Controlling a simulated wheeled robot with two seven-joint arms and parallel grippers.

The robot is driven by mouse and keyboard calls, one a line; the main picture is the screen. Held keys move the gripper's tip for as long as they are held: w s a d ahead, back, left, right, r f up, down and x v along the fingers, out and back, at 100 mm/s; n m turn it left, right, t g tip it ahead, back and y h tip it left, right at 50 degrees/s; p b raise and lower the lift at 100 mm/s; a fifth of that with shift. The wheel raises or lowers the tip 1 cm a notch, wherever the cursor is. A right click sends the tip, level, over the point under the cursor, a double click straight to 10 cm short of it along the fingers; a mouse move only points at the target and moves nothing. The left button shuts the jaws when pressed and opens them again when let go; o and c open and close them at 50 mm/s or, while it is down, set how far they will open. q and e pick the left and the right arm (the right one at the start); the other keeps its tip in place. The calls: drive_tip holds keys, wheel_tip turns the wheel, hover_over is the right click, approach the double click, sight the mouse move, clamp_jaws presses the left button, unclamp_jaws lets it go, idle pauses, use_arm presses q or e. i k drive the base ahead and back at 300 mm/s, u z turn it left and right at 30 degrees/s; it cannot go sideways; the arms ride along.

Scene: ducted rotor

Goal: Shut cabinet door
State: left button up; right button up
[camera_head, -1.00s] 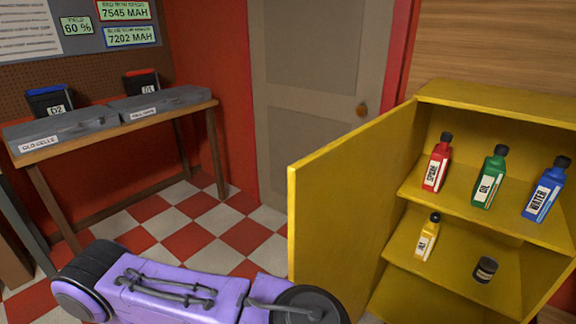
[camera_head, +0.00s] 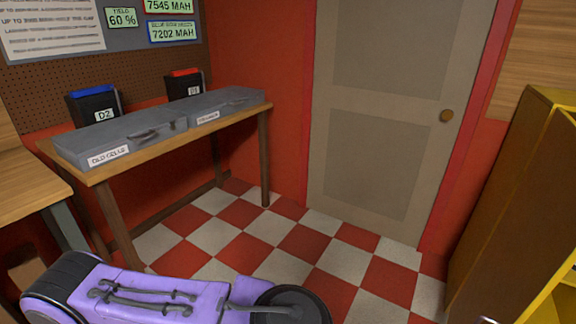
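The yellow cabinet (camera_head: 515,190) stands at the right edge of the head view and is cut off by the frame. A tall yellow-brown panel faces me at an angle. I cannot tell from this view which part of it is the cabinet door and which is the side wall, or how far the door stands open. The shelves and bottles are out of view. Neither gripper can be made out; only a purple arm part of mine shows at the bottom left.
A closed beige room door (camera_head: 385,130) with a round knob is in the middle. A wooden table (camera_head: 105,172) with grey cases (camera_head: 120,135) and two dark bins stands at the left. The red and white checkered floor (camera_head: 300,245) between table and cabinet is clear.

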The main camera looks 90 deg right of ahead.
sight(532, 247)
drive_tip(key=z, duration=4.4)
drive_tip(key=i, duration=1)
drive_tip(key=z, duration=0.05)
drive_tip(key=k, duration=1)
drive_tip(key=u, duration=1.75)
drive_tip(key=i, duration=1.35)
drive_tip(key=z, duration=0.25)
